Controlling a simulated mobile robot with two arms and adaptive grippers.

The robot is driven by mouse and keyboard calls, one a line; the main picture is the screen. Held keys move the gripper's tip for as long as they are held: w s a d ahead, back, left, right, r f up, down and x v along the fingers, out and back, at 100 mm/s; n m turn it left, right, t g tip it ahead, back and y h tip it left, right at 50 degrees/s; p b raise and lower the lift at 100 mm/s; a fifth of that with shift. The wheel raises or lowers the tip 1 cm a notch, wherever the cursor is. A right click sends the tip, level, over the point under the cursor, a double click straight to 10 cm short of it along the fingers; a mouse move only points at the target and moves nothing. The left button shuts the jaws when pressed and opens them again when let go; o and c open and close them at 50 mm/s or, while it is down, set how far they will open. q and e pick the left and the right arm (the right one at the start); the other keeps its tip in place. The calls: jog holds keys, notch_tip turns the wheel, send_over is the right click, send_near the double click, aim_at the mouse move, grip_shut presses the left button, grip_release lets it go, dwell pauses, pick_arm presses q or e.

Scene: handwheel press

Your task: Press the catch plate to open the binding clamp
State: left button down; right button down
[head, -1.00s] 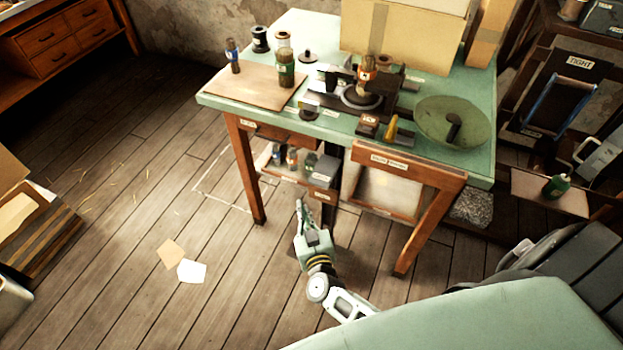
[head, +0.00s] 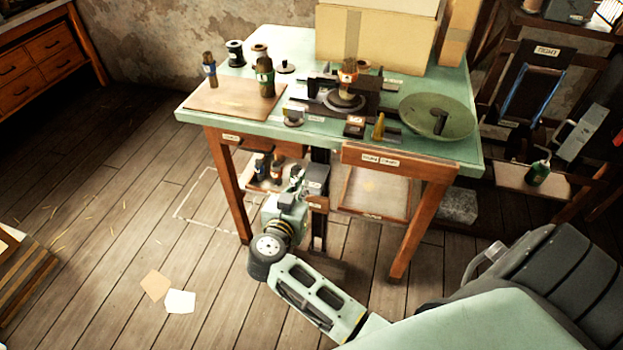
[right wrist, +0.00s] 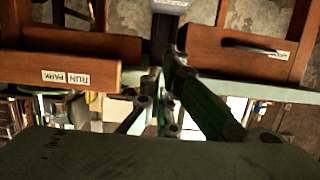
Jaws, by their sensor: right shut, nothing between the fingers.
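I cannot tell which part is the catch plate or the binding clamp. My right gripper (head: 297,176) is shut and empty, pointing up in front of the bench's lower shelf, below the tabletop. In the right wrist view, the dark fingers of this gripper (right wrist: 160,88) point towards the bench's front, which appears upside down, with a grey block (right wrist: 171,5) beyond them. My left gripper is not in view.
A green dish (head: 455,113) and a wooden board (head: 222,97) with bottles lie on the bench. Cardboard boxes (head: 372,40) stand behind. The floor to the left is mostly clear, with two paper sheets (head: 180,302).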

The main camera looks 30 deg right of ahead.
send_over(313, 189)
notch_tip(313, 189, down, 2)
jog(key=shift+w+f+b, duration=0.1)
jog(key=shift+f+b, duration=0.15)
jog(key=shift+b, duration=0.1)
notch_tip(313, 189, down, 3)
jog(key=shift+r+b, duration=0.15)
jog(key=shift+b, duration=0.2)
jog(key=shift+f, duration=0.65)
